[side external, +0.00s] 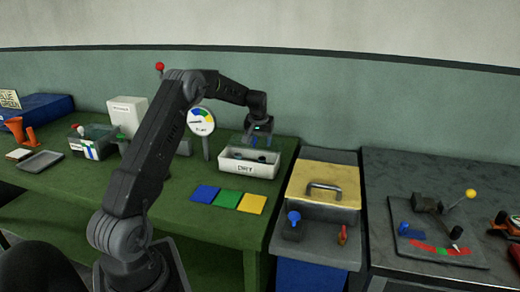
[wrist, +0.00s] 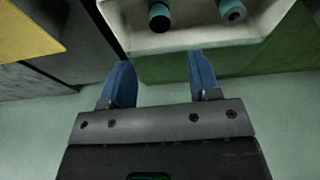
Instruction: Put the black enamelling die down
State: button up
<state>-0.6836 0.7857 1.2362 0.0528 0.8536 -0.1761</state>
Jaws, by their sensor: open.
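My gripper (side external: 257,142) is above the back of a white bin (side external: 245,170) whose front label looks like "DIRTY". In the wrist view my gripper (wrist: 160,68) has its two blue fingers apart, with nothing between them. Two short teal cylinders with dark ends, one on the left (wrist: 159,12) and one on the right (wrist: 232,9), lie in the white bin (wrist: 190,45) beyond the fingertips. In the side view small dark pieces show inside the bin. I cannot tell which piece is the black enamelling die.
Blue (side external: 205,193), green (side external: 226,199) and yellow (side external: 252,204) squares lie on the green bench in front of the bin. A dial sign (side external: 201,121) stands left of it. A yellow-topped box with a handle (side external: 323,186) is to the right.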

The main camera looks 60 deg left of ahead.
jog(key=s+d+r+m+t, duration=0.15)
jog(key=s+d+r, duration=0.25)
jog(key=d+r, duration=0.6)
jog(key=s+d+r+m+t, duration=0.1)
jog(key=s+d+r+m, duration=0.4)
jog(key=d, duration=0.9)
jog(key=s+d+m+t+h, duration=0.1)
jog(key=s+d+m+h, duration=0.1)
jog(key=s+d, duration=1.3)
jog(key=s+m, duration=0.1)
jog(key=s, duration=0.3)
